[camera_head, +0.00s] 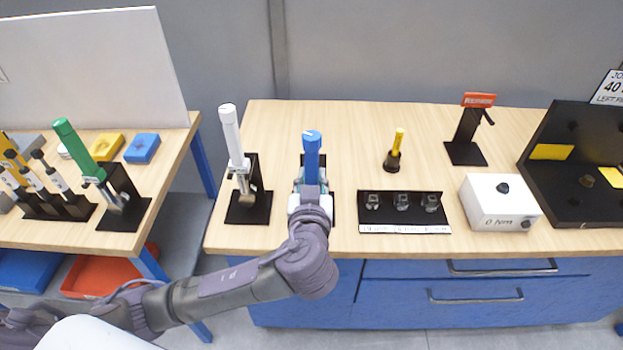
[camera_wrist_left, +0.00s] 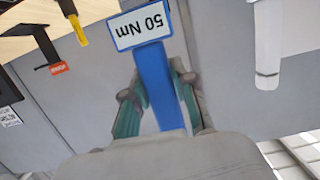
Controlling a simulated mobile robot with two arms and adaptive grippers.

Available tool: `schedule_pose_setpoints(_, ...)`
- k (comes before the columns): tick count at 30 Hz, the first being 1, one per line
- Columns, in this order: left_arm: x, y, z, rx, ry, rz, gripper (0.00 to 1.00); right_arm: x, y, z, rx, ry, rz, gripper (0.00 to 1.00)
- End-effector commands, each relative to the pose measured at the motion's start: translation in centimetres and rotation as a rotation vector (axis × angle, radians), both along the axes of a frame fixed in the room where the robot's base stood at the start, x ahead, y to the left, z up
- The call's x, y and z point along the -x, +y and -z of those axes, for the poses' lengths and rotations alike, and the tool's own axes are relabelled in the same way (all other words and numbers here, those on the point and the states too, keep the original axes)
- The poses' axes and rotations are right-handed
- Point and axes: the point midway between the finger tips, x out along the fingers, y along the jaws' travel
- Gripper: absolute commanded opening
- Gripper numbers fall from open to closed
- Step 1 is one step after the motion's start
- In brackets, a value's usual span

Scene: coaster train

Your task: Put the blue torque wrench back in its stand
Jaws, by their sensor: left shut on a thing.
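The blue torque wrench (camera_head: 312,142) stands roughly upright on the middle bench in the head view. My left gripper (camera_head: 312,182) is shut on it from the front. In the left wrist view the blue wrench (camera_wrist_left: 157,85) lies between the fingers of my left gripper (camera_wrist_left: 160,100), and its white label reads 50 Nm. A black stand (camera_head: 327,218) shows behind and beside my gripper, mostly hidden. I cannot tell whether the wrench is seated in it. My right gripper is not in view.
A white wrench (camera_head: 231,132) in a black stand (camera_head: 248,212) is close on the left. To the right are a rack of sockets (camera_head: 403,220), a yellow-handled tool (camera_head: 397,145), an orange-topped stand (camera_head: 466,130) and a white box (camera_head: 500,205). A green wrench (camera_head: 78,148) is on the left table.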

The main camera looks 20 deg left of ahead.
Motion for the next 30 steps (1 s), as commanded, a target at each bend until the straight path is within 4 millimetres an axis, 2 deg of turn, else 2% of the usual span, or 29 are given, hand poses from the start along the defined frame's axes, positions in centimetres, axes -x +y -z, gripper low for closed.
schedule_pose_setpoints(30,-2.4,0.7,-0.3,0.001,-0.008,-0.001,0.00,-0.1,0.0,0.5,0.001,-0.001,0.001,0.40)
